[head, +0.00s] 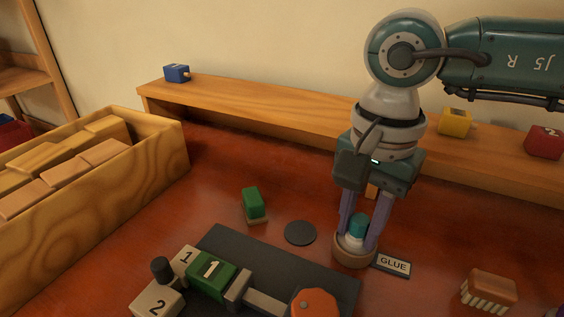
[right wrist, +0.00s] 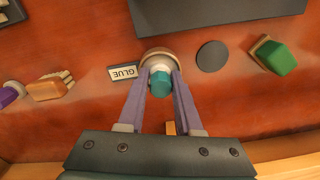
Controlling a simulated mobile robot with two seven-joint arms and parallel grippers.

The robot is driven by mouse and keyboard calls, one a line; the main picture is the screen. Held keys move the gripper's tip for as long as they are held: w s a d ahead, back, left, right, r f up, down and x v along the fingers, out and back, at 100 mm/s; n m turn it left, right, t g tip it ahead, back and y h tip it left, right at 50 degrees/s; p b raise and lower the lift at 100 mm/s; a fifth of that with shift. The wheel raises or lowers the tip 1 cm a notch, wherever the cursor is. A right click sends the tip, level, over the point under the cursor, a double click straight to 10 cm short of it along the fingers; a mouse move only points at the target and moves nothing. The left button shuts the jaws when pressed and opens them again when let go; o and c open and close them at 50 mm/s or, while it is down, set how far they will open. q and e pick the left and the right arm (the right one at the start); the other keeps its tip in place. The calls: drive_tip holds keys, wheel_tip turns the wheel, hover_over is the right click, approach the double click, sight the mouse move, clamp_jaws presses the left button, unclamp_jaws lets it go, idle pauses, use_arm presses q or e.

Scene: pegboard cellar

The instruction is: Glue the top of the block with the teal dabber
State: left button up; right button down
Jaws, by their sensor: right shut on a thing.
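The teal dabber (head: 358,224) stands upright in a round wooden cup (head: 354,252). My right gripper (head: 359,232) points down with its two purple fingers shut on the dabber's teal top. In the right wrist view the dabber (right wrist: 160,84) is between the fingertips (right wrist: 160,82), with the cup (right wrist: 158,56) around its lower end. My left gripper is not in view.
A GLUE label (head: 394,265) lies beside the cup. A dark disc (head: 300,232), a green-topped piece (head: 253,203) and a brush (head: 488,291) lie around it. A wooden crate (head: 170,150) of blocks stands left. A shelf (head: 260,105) runs along the back.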

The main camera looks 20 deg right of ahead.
sight(362, 220)
wheel_tip(362, 220, up, 3)
drive_tip(key=shift+f+p, duration=0.1)
drive_tip(key=shift+p, duration=1.05)
drive_tip(key=shift+r+p, duration=1.45)
drive_tip(key=shift+r, duration=0.7)
drive_tip(key=shift+f, duration=0.1)
